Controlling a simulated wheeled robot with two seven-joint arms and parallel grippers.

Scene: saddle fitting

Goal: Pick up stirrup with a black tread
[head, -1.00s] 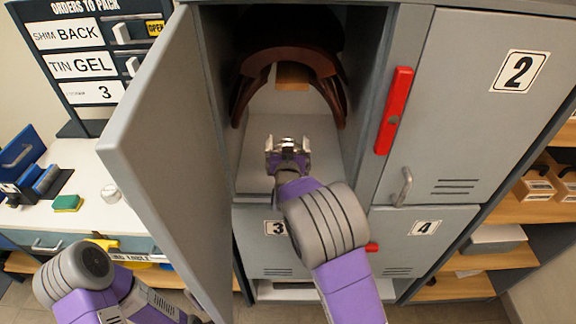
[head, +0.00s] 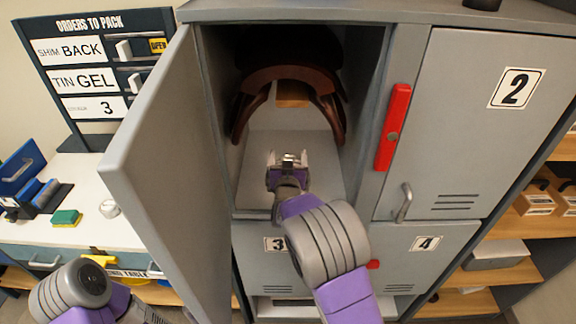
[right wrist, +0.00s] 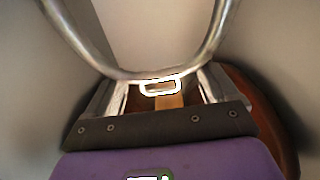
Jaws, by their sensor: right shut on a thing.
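A bare metal stirrup fills the right wrist view; its bow (right wrist: 90,55) curves up from a small squared eye (right wrist: 160,87) by my fingers. The stirrup's tread is outside that view, so I cannot tell its colour. My right gripper (head: 287,162) is shut on the stirrup at the eye end, inside the open upper-left locker near its front. In the head view the stirrup is too small to make out clearly. My left gripper is out of view; only part of my left arm shows at the lower left.
A brown saddle (head: 330,112) sits deeper in the locker. The open grey door (head: 160,150) stands to the left, and a red handle (head: 393,125) is on the frame at the right. Locker door 2 (head: 470,130) is shut. A white table (head: 85,190) is at the left.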

